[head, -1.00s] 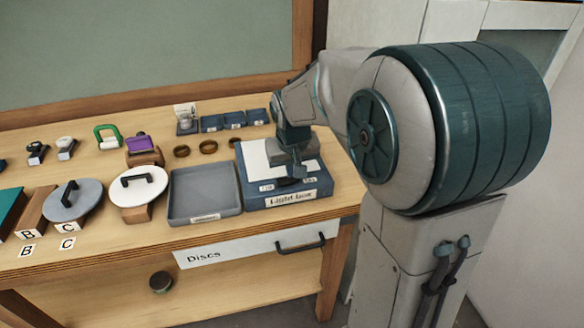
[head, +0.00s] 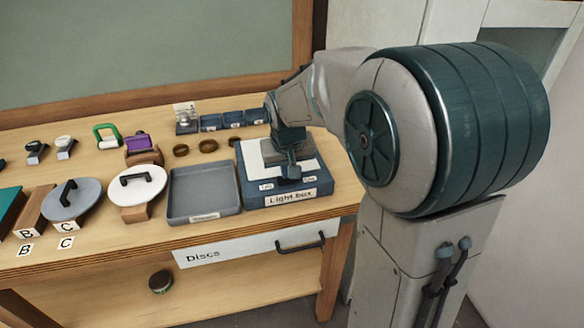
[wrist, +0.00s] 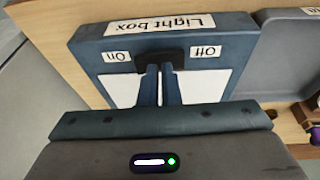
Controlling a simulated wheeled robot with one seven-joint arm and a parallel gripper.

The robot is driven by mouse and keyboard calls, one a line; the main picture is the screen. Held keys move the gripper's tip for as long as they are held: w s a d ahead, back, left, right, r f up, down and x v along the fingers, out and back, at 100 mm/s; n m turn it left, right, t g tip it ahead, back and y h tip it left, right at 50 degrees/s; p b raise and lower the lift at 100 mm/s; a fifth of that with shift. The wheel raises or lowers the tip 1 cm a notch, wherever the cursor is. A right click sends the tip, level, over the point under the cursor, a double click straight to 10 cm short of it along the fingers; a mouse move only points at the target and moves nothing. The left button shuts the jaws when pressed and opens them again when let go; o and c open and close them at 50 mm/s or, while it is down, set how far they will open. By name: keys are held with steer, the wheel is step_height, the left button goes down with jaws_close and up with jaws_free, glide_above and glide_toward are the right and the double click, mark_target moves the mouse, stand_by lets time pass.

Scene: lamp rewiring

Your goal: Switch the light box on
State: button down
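The blue light box (head: 256,200) lies at the right end of the table, with a white panel on top. In the wrist view the box (wrist: 235,38) appears upside down. A black switch piece (wrist: 142,60) sits between an "On" label (wrist: 117,56) and an "Off" label (wrist: 206,51). My gripper (wrist: 160,72) is over the panel, its fingers nearly together and their tips at the switch. Contact with the switch cannot be told. The fingers partly hide the switch. In the head view my gripper (head: 293,173) is at the box's front part. Whether the panel is lit is unclear.
A grey tray (head: 205,213) stands close left of the box. Small blue trays (head: 233,119) and brown rings (head: 208,146) lie behind. Lids with black handles (head: 150,195) stand further left. A drawer labelled "Discs" (head: 250,247) is below the table edge.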

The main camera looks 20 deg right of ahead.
steer(key=shift+a, duration=0.15)
steer(key=shift+r+p, duration=0.3)
steer(key=shift+r, duration=0.05)
steer(key=r+p, duration=0.3)
steer(key=r, duration=0.1)
steer(key=shift+a, duration=0.25)
steer(key=v, duration=0.9)
steer(key=shift+r+b, duration=0.15)
steer(key=shift+b, duration=0.3)
steer(key=shift+s+d, duration=0.1)
steer(key=shift+s, duration=0.05)
steer(key=shift+d+r+p, duration=0.1)
steer(key=shift+d+p, duration=0.25)
steer(key=shift+p, duration=0.65)
